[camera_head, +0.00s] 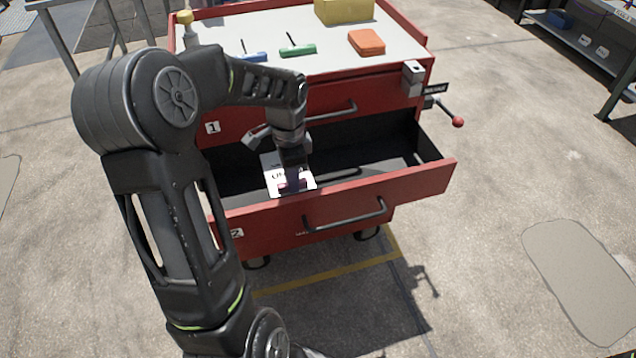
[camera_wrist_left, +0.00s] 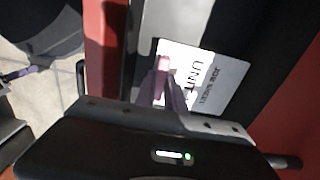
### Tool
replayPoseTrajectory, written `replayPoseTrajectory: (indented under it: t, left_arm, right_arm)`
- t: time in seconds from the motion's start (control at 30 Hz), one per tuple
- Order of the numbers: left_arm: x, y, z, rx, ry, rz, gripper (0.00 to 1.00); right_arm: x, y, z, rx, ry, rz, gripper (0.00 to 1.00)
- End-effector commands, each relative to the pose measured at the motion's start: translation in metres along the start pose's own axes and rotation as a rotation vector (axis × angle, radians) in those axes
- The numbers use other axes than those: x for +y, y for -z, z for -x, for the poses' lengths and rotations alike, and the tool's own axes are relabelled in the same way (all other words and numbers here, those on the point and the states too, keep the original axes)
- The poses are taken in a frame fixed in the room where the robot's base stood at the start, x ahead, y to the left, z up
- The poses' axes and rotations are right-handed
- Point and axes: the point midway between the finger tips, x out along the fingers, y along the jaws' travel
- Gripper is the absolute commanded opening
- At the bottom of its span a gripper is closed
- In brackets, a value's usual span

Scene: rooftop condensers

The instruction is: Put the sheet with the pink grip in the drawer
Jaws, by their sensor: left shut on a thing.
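The sheet (camera_head: 272,176) is a white card with black print, seen over the left part of the open drawer (camera_head: 425,183). Its lower edge overlaps the drawer's front wall in the head view; I cannot tell if it touches the drawer. My left gripper (camera_head: 293,181) points down over the drawer and is shut on the sheet's pink grip. In the left wrist view the sheet (camera_wrist_left: 208,78) shows "UNIT" lettering, and the pink grip (camera_wrist_left: 163,80) is between the fingers. My right gripper is not in view.
The drawer is the lower one of a red cart, marked 2. On the cart's pale top lie a blue-handled tool (camera_head: 250,56), a green-handled tool (camera_head: 298,50), an orange block (camera_head: 366,42) and a yellow box (camera_head: 344,9). A red-knobbed lever (camera_head: 457,121) juts out at the right.

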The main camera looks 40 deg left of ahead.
Motion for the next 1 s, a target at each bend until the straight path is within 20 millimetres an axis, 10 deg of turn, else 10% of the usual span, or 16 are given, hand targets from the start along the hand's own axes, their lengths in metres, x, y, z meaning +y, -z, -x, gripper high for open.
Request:
replayPoseTrajectory:
  t: [1.0]
  left_arm:
    - [-0.001,0.062,-0.039,0.000,0.002,0.001,0.00]
  right_arm:
    - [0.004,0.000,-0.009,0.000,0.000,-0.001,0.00]
